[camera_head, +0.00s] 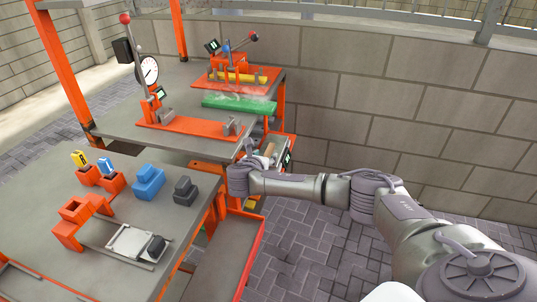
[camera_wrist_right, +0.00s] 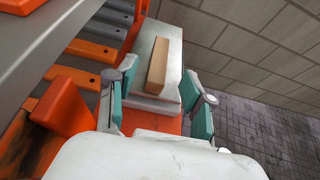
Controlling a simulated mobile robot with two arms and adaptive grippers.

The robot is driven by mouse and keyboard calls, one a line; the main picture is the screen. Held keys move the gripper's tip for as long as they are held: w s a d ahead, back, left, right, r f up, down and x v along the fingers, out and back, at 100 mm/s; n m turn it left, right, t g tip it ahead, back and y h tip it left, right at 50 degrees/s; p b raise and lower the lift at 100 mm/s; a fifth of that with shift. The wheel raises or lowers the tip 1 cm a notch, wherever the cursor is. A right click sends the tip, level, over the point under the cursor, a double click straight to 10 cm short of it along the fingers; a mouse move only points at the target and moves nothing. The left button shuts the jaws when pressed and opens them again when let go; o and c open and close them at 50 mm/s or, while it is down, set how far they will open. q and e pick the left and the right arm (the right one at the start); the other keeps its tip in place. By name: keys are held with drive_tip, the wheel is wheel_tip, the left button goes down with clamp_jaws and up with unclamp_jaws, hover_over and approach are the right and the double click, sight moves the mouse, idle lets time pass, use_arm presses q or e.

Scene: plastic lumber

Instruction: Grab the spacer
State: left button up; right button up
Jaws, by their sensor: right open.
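A tan rectangular block, which looks like the spacer (camera_wrist_right: 158,63), lies lengthwise on a pale plate (camera_wrist_right: 146,104) in the right wrist view. My right gripper (camera_wrist_right: 160,84) is open, with its teal-padded fingers on either side of the block's near end in that view. Gaps show between block and pads, so it is not gripped. In the head view my right gripper (camera_head: 262,158) is at the right side of the orange-framed bench, close to a small brownish piece (camera_head: 269,148), partly hidden by the gripper. My left gripper is not in view.
An orange slotted frame (camera_wrist_right: 95,50) stands close left of my right gripper. The grey benches (camera_head: 130,195) carry a dial press (camera_head: 148,72), a green block (camera_head: 240,103) and blue and black blocks. A block wall (camera_head: 400,110) stands behind; paving is open at right.

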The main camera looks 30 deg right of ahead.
sight(268, 151)
drive_tip(key=x, duration=0.5)
drive_tip(key=shift+w+r+b, duration=0.1)
drive_tip(key=shift+r+b, duration=0.05)
drive_tip(key=shift+b, duration=0.25)
